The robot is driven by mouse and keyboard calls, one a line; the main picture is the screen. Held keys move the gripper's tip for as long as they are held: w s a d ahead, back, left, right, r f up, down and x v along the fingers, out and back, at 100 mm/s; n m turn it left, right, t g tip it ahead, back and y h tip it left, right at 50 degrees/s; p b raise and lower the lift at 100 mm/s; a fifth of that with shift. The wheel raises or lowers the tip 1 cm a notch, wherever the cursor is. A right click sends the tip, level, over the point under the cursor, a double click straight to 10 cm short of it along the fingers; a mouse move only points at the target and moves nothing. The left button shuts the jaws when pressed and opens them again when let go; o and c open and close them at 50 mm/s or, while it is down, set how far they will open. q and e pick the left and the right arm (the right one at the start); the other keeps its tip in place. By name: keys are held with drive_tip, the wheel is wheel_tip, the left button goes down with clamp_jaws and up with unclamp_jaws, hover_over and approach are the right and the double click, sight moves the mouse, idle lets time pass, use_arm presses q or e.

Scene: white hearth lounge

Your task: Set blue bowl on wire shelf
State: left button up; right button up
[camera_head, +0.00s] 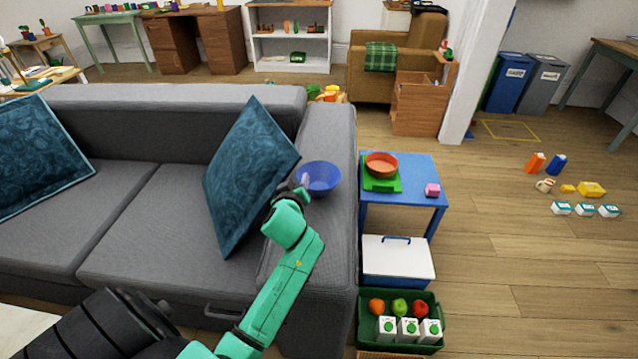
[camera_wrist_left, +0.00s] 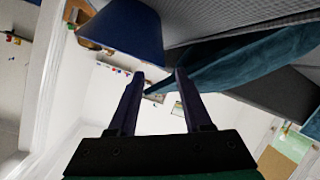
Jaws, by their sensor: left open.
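The blue bowl (camera_head: 318,179) stands upright on the grey sofa's right armrest, beside the teal cushion. My left gripper (camera_head: 301,188) is at the bowl's left side, close to its rim; I cannot tell whether it touches. In the left wrist view the two fingers (camera_wrist_left: 159,75) are apart with nothing between them. A dark blue shape at the top of that view (camera_wrist_left: 125,28) appears to be the bowl, off to one side of the fingers. I cannot make out a wire shelf for certain; a white shelf unit (camera_head: 290,48) stands at the back wall. My right gripper is out of view.
The teal cushion (camera_head: 250,175) leans by my left forearm. Right of the armrest stand a blue table (camera_head: 415,190) with an orange bowl (camera_head: 381,165), a white-and-blue box (camera_head: 397,263) and a green crate (camera_head: 372,333) of fruit and cartons. Floor at right is partly clear.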

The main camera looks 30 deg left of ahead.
sight(300, 174)
use_arm(q)
drive_tip(key=x, duration=0.5)
drive_tip(key=shift+w+a+f, duration=0.15)
drive_tip(key=shift+w+f, duration=0.05)
drive_tip(key=shift+w, duration=0.05)
drive_tip(key=shift+s+r, duration=0.1)
clamp_jaws()
idle(0.9)
